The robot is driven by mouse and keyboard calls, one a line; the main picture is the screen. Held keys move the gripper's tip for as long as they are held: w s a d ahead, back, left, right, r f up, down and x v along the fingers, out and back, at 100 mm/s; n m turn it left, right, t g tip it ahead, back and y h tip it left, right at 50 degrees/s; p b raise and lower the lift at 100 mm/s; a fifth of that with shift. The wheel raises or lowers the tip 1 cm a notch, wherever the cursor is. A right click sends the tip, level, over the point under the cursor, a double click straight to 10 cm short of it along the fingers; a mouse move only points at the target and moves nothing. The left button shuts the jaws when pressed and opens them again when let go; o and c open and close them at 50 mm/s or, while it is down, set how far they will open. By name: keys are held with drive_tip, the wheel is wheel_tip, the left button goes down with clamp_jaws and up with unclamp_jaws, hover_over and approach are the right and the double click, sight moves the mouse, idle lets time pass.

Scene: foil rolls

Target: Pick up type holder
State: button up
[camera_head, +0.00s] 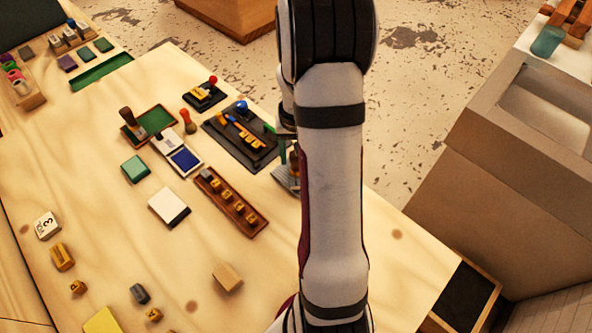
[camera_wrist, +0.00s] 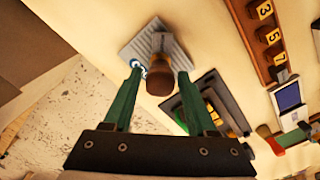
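A holder with a round brown wooden handle (camera_wrist: 160,79) stands on a grey ridged plate (camera_wrist: 138,44) in the wrist view; I take it to be the type holder. My gripper (camera_wrist: 159,70) has two green fingers, open, one on each side of the handle. I see a gap on both sides, so the handle does not look gripped. In the head view my arm hides most of this spot; only an edge of the grey plate (camera_head: 284,180) shows.
A black tray (camera_head: 217,124) with small tools lies just left of my gripper. A wooden rack of numbered type blocks (camera_head: 231,201), a blue ink pad (camera_head: 185,159) and a white block (camera_head: 168,206) lie farther left. The table's right edge is close by.

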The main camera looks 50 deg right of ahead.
clamp_jaws()
idle(1.1)
